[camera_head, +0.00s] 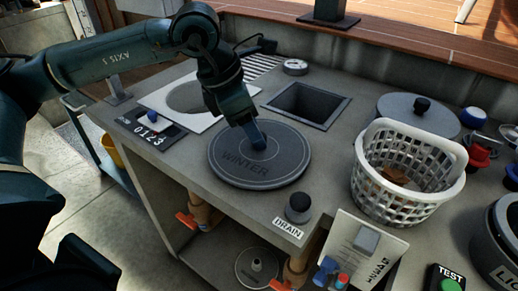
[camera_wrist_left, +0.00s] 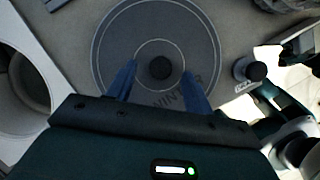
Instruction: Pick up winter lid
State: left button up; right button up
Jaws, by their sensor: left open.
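The winter lid (camera_head: 228,165) is a dark grey disc marked WINTER with a small round knob in its middle. It lies flat on the grey counter in the head view. My left gripper (camera_head: 258,140) is directly over the lid's centre, pointing down. In the left wrist view, the lid (camera_wrist_left: 112,40) fills the upper middle, and its black knob (camera_wrist_left: 160,68) lies between the two blue fingers of my left gripper (camera_wrist_left: 160,85). The fingers are open and apart from the knob on both sides. My right gripper is not in view.
A square opening (camera_head: 305,103) lies behind the lid. A white plate with a round hole (camera_head: 158,98) is to the left. A black knob by the DRAIN label (camera_head: 299,207) stands in front.

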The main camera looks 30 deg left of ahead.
pick_arm(q)
jog(key=shift+x, duration=0.9)
jog(key=shift+c, duration=0.2)
jog(key=shift+r, duration=0.1)
grip_shut()
